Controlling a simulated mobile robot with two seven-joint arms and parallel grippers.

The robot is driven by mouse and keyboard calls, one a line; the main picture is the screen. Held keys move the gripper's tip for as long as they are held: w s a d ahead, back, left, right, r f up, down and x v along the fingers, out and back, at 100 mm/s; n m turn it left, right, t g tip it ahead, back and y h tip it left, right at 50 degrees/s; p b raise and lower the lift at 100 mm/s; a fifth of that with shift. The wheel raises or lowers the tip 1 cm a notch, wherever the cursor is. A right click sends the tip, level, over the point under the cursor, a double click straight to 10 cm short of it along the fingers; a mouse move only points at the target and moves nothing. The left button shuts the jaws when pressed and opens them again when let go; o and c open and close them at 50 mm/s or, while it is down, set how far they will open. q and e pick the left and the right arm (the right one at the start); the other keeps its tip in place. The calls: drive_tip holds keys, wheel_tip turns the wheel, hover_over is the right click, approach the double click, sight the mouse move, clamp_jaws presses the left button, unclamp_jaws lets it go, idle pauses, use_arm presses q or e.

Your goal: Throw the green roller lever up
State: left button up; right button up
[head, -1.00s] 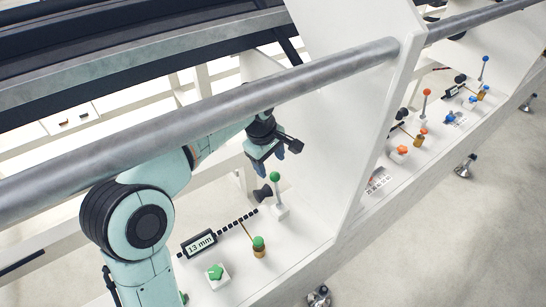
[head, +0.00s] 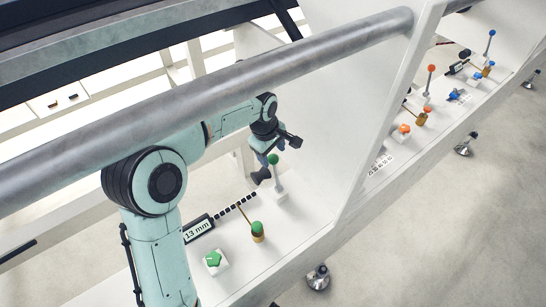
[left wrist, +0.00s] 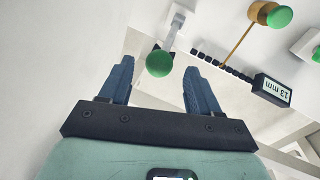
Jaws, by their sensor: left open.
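The green roller lever is a grey stem with a green ball knob (head: 273,159) on a white base near the upright panel. In the left wrist view the green knob (left wrist: 159,63) shows between and just beyond the two blue fingertips, with its grey stem running up behind it. My left gripper (head: 271,152) is at the knob in the head view; its fingers (left wrist: 158,75) are open on either side of the knob with gaps visible. Part of the fingers is hidden by the wrist in the head view. My right gripper is not in view.
Beside the lever are a green-capped brass knob (head: 257,231) with a thin rod, a green star knob (head: 213,260) and a display reading 13 mm (head: 198,230). A grey rail (head: 215,95) crosses in front.

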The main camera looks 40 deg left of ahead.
sight(276, 173)
use_arm(q)
drive_tip(key=shift+w+f, duration=0.15)
drive_tip(key=shift+f, duration=0.5)
drive_tip(key=shift+w+f, duration=0.15)
drive_tip(key=shift+f, duration=0.5)
clamp_jaws()
